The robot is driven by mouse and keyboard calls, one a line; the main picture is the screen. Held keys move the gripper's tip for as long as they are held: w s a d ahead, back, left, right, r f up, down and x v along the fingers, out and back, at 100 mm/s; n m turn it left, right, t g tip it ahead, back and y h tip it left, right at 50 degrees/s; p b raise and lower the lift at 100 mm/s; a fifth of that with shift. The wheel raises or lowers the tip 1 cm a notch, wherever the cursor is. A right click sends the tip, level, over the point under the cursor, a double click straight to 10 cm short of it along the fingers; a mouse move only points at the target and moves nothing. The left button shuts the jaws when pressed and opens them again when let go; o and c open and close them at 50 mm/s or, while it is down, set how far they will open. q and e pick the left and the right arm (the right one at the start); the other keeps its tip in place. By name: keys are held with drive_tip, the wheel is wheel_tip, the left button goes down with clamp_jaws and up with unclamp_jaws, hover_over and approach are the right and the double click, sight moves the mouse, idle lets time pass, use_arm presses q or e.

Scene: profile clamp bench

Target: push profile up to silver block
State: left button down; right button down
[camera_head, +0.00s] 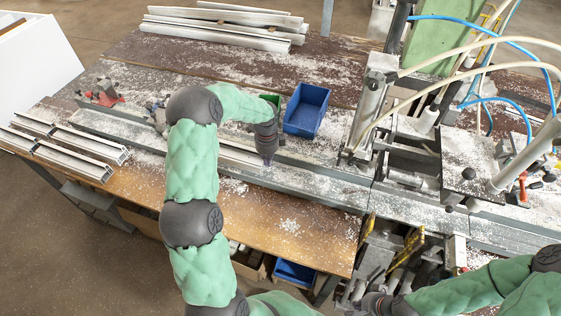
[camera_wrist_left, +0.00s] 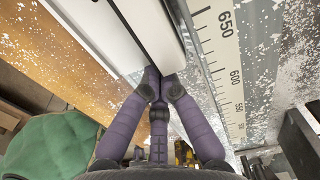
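The profile is a long pale bar lying along the bench rail, seen in the head view (camera_head: 238,156) and in the left wrist view (camera_wrist_left: 148,28). My left gripper (camera_head: 267,162) points down at the profile's right end in the head view. In the wrist view its purple fingers (camera_wrist_left: 157,80) are drawn together, with the tips at the profile's near end; contact is hard to judge. No silver block stands out clearly; a metal clamp unit (camera_head: 370,105) stands further right along the rail. My right gripper (camera_head: 374,302) is at the bottom edge, partly cut off, its fingers unclear.
A ruler scale (camera_wrist_left: 228,70) runs beside the profile. A blue bin (camera_head: 307,108) stands behind the rail, close to my left gripper. Stacked profiles lie at the back (camera_head: 222,32) and at the left (camera_head: 75,150). Hoses hang at the right. White chips litter the bench.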

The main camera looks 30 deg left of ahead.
use_arm(q)
drive_tip(key=shift+a, duration=0.25)
